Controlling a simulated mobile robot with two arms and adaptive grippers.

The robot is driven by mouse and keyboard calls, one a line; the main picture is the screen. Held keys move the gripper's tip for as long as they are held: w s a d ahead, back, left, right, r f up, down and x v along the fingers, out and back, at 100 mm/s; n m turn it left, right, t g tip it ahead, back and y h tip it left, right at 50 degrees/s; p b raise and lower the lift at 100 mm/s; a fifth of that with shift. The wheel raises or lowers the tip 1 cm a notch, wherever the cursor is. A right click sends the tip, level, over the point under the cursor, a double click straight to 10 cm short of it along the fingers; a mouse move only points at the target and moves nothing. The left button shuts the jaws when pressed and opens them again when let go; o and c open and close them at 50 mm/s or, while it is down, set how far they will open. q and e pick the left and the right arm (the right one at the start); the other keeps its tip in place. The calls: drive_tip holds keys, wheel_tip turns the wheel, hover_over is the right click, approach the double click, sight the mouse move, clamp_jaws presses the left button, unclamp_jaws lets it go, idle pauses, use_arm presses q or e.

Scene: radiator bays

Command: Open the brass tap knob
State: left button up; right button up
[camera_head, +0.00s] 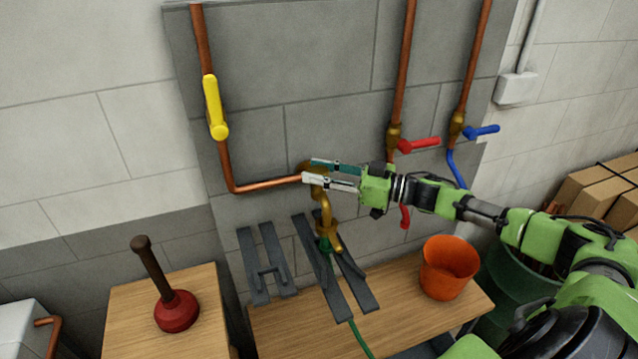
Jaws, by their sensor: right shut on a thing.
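The brass tap (326,210) stands out from the grey tiled wall, at the end of a horizontal copper pipe, with its spout bending down. My right gripper (309,172) reaches in from the right, with one teal and one pale finger at the top of the tap. It is shut on the brass knob, which the fingers largely hide. How far the knob is turned cannot be told. A green hose end (325,245) is below the spout. My left gripper is not in view.
A yellow lever valve (214,106) is on the left pipe; red (418,144) and blue (482,131) lever valves are to the right. Below are dark grey slatted pieces (268,262), an orange bucket (449,268) on a wooden bench (400,312), and a red plunger (176,311). Cardboard boxes (590,190) stand right.

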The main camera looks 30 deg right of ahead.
drive_tip(key=n+g+y+b, duration=0.2)
drive_tip(key=b, duration=0.1)
drive_tip(key=shift+w+d+f+y, duration=0.1)
drive_tip(key=shift+w+f+y, duration=0.1)
drive_tip(key=shift+y, duration=0.1)
drive_tip(key=shift+s+r+n+g+y+b, duration=0.15)
drive_tip(key=shift+n+g+y+b, duration=1.2)
drive_tip(key=shift+g, duration=0.65)
drive_tip(key=o, duration=1.2)
drive_tip(key=shift+a+n, duration=0.25)
drive_tip(key=shift+c, duration=0.2)
drive_tip(key=shift+d, duration=0.2)
drive_tip(key=v, duration=1.1)
drive_tip(key=shift+s+d, duration=0.15)
drive_tip(key=shift+d, duration=0.1)
